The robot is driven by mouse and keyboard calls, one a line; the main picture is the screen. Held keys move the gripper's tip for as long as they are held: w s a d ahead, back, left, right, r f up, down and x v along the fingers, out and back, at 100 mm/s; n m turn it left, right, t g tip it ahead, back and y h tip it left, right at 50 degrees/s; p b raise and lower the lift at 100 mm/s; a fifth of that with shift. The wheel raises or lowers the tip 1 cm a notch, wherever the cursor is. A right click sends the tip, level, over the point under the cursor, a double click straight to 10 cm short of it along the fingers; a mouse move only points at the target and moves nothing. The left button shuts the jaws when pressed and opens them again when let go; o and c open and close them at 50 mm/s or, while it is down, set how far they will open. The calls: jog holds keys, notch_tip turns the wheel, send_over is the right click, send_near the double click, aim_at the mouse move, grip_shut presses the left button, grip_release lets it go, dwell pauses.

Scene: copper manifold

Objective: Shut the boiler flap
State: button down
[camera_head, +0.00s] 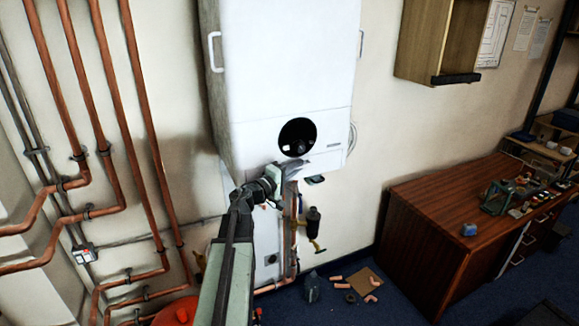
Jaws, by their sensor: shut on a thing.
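The white boiler (285,65) hangs on the wall at the top centre, with a round dark opening (297,137) low on its front. My gripper (300,169) is at the boiler's bottom front edge, just below this opening. Its jaws are shut at the boiler flap (328,162), which seems to be the lower front part of the boiler. The jaws and arm hide part of that edge, so the exact grip and the flap's angle are hard to tell. A small dark piece (315,180) shows just under the edge, right of the jaws.
Copper pipes (142,95) run down the left wall. More pipework with a dark valve (313,222) is below the boiler. A wooden desk (440,205) stands at the right. Pipe offcuts and cardboard (366,279) lie on the blue floor.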

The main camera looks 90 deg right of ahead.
jog(key=shift+s+d+r, duration=0.1)
jog(key=shift+s+r, duration=0.05)
jog(key=shift+s, duration=0.4)
jog(key=c, duration=1.6)
grip_release()
jog(key=shift+o, duration=0.4)
jog(key=shift+s, duration=0.2)
jog(key=shift+w, duration=0.2)
jog(key=v, duration=0.8)
jog(key=shift+b, duration=0.3)
jog(key=shift+s, duration=0.1)
